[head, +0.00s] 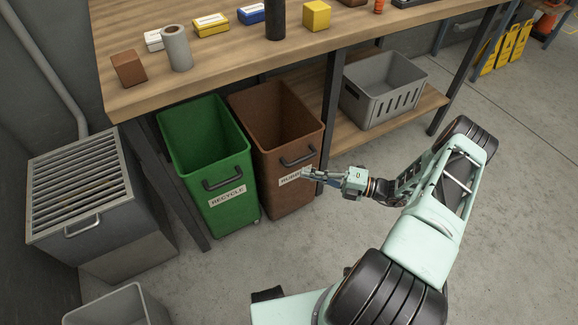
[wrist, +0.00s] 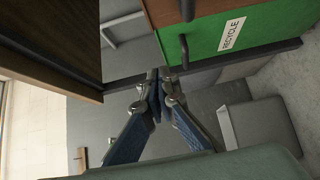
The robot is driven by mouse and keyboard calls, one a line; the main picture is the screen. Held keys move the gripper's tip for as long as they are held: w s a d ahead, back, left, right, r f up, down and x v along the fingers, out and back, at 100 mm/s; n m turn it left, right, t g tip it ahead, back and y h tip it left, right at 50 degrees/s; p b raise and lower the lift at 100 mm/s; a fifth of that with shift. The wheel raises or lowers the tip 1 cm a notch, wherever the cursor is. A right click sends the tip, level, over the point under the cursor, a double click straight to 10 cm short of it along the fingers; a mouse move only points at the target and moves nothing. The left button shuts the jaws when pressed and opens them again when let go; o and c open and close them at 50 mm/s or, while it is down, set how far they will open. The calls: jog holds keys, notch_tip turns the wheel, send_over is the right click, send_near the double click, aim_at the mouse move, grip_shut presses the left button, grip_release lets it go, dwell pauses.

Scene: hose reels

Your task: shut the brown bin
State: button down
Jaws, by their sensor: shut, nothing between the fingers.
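The brown bin (head: 276,185) juts out from under the workbench, its open, empty-looking top facing up. It has a dark handle (head: 298,159) on its front and a white label partly hidden by my gripper. My gripper (head: 309,176) is shut and empty, in front of the label's right end and below the handle; I cannot tell whether it touches the bin. In the wrist view, my shut fingers (wrist: 157,80) point toward the bins. A brown strip of the bin (wrist: 160,12) shows at the top edge there.
The green recycle bin (head: 215,165) juts out just left of the brown bin. A table leg (head: 331,115) stands at the brown bin's right, by a grey crate (head: 382,95) on a low shelf. A slatted grey box (head: 90,205) stands far left.

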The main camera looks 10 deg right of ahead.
aim_at(274, 152)
jog(key=shift+w+d+b+x, duration=0.2)
jog(key=shift+w+b+x, duration=0.15)
jog(key=shift+x, duration=1.7)
jog(key=shift+w+d+b+x, duration=0.2)
jog(key=shift+w+x, duration=0.25)
jog(key=shift+x, duration=1.55)
jog(key=shift+w+d+b+x, duration=0.3)
jog(key=shift+w+x, duration=0.1)
jog(key=shift+x, duration=1.65)
jog(key=shift+w+a+f+b, duration=0.2)
jog(key=shift+w+b, duration=0.3)
jog(key=shift+b, duration=0.1)
jog(key=w+b, duration=0.1)
jog(key=w+a+b, duration=0.1)
jog(key=w, duration=0.1)
jog(key=shift+w+a+r, duration=0.1)
jog(key=shift+w+r, duration=0.2)
jog(key=shift+w, duration=0.2)
